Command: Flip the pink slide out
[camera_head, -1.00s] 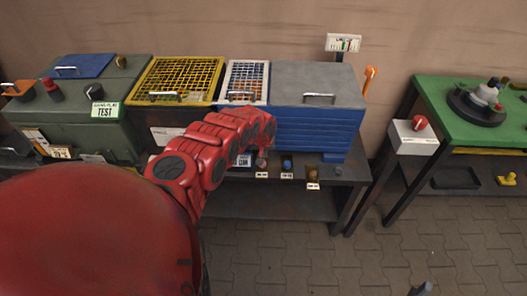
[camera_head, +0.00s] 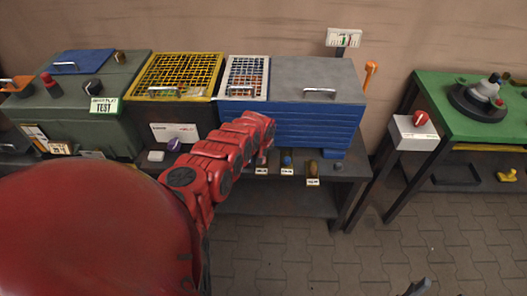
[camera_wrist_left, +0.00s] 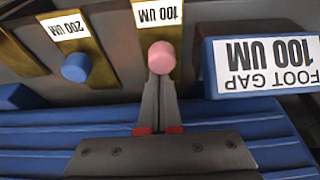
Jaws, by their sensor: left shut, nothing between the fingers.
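The pink slide shows as a round pink knob (camera_wrist_left: 161,57) on a brass strip labelled 100 UM in the left wrist view. In the head view the pink knob (camera_head: 262,159) sits low in front of the blue slatted box (camera_head: 310,125). My left gripper (camera_wrist_left: 160,84) is shut and empty, its fingertips right at the knob's edge; I cannot tell whether they touch it. In the head view my red left arm hides the fingers.
A blue knob (camera_wrist_left: 76,67) on a 200 UM strip is beside the pink one. A blue FOOT GAP block (camera_wrist_left: 262,62) is close on the other side. A brass knob (camera_head: 313,168) stands further right. The green table (camera_head: 460,105) is apart at right.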

